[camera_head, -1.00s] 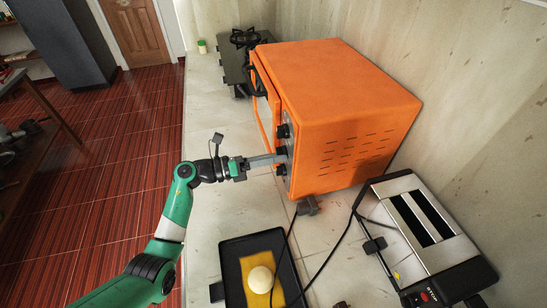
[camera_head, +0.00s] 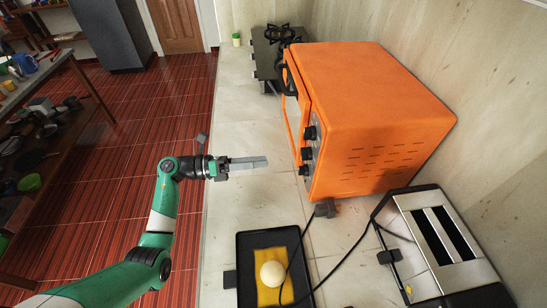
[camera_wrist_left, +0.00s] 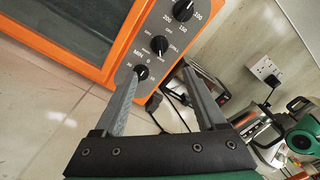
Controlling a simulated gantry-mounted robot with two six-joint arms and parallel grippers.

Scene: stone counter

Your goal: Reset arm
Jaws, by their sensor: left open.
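My left gripper (camera_head: 248,163) is in the air over the near left part of the counter, in front of the orange oven and apart from it. It is empty. In the left wrist view its two grey fingers (camera_wrist_left: 158,92) are spread apart, pointing toward the oven's knob panel. The orange oven (camera_head: 375,115) stands on the counter against the wall. Its black knobs (camera_head: 308,153) face the gripper, and they also show in the left wrist view (camera_wrist_left: 159,45). My right gripper is not in view.
A black tray (camera_head: 246,286) with a yellow cloth and a pale round item lies in front. A toaster (camera_head: 440,245) stands at the right, with a black cable crossing near the tray. A stove (camera_head: 270,55) is at the back. Counter between gripper and stove is clear.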

